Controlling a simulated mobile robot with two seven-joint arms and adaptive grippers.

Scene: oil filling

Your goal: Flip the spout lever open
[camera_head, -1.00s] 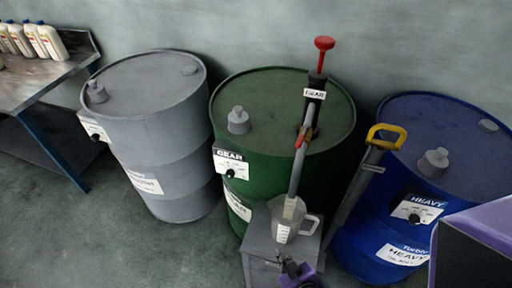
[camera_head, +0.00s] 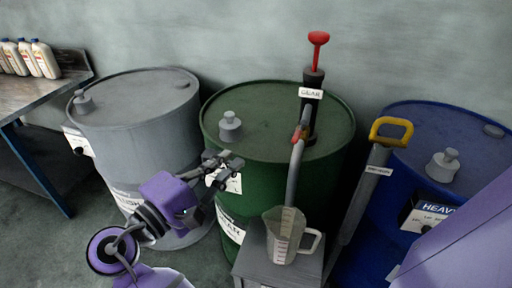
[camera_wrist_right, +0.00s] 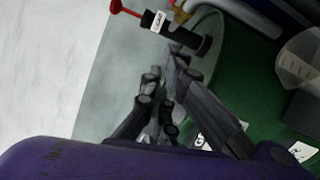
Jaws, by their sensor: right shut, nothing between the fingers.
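The green drum (camera_head: 270,125) carries the hand pump (camera_head: 312,85) with a red T-handle and a GEAR label. A small red-orange spout lever (camera_head: 299,134) sits at the top of the grey spout tube (camera_head: 293,172), which slopes down to a clear measuring jug (camera_head: 284,238). My right gripper (camera_head: 228,164) is shut and empty, in front of the green drum and left of the spout, apart from the lever. In the right wrist view its fingers (camera_wrist_right: 174,58) point toward the pump, with brass-coloured spout parts (camera_wrist_right: 183,10) near the top edge. My left gripper is out of view.
The jug stands on a grey box (camera_head: 252,258). A yellow-handled pump (camera_head: 385,135) stands between the green and blue drums (camera_head: 420,150). A grey drum (camera_head: 140,115) is at left, beside a bench (camera_head: 60,75) with several bottles. My purple arm link crosses the right edge.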

